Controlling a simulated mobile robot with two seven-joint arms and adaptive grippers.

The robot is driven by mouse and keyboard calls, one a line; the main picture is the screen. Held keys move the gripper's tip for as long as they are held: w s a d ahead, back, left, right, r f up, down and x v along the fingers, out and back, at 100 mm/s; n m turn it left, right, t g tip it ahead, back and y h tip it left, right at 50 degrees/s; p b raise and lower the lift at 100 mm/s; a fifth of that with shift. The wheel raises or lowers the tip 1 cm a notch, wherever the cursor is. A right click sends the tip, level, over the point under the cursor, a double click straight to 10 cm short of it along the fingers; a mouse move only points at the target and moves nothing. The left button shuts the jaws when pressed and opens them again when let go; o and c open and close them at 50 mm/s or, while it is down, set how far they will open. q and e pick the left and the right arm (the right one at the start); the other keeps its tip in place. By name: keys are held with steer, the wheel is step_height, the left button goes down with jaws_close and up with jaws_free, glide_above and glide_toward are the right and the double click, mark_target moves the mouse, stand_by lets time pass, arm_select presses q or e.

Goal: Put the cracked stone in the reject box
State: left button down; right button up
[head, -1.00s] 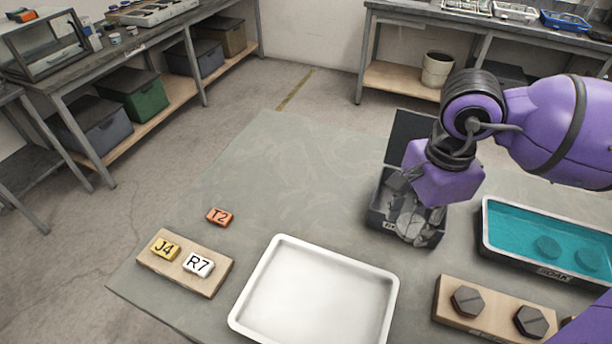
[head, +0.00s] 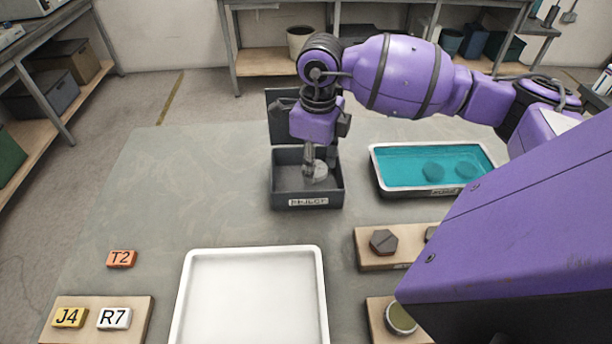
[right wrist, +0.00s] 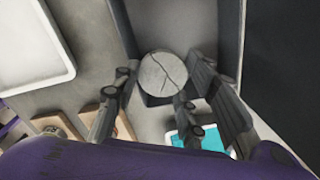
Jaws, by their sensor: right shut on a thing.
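The cracked stone (right wrist: 163,74) is a round grey disc with dark crack lines across its face. In the right wrist view it sits between the fingers of my right gripper (right wrist: 160,88), which is shut on it. In the head view my right gripper (head: 316,166) points down into the open reject box (head: 307,201), a dark box with a raised lid behind it and a label on its front. The stone (head: 320,174) shows pale at the fingertips, within the box opening. I cannot tell whether it touches the box floor. My left gripper is out of view.
A teal-filled tray (head: 384,186) holding two discs stands right of the box. A wooden board (head: 365,257) with hexagonal pieces lies in front of it. An empty white tray (head: 320,290) is at the front. The table's middle left is clear.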

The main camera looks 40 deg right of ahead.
glide_above(306, 186)
step_height(306, 186, down, 4)
steer(key=shift+s+f, duration=0.1)
steer(key=shift+f, duration=1.75)
steer(key=shift+f, duration=0.15)
steer(key=o, duration=1)
steer(key=shift+c, duration=0.2)
step_height(306, 186, up, 12)
steer(key=shift+d, duration=0.1)
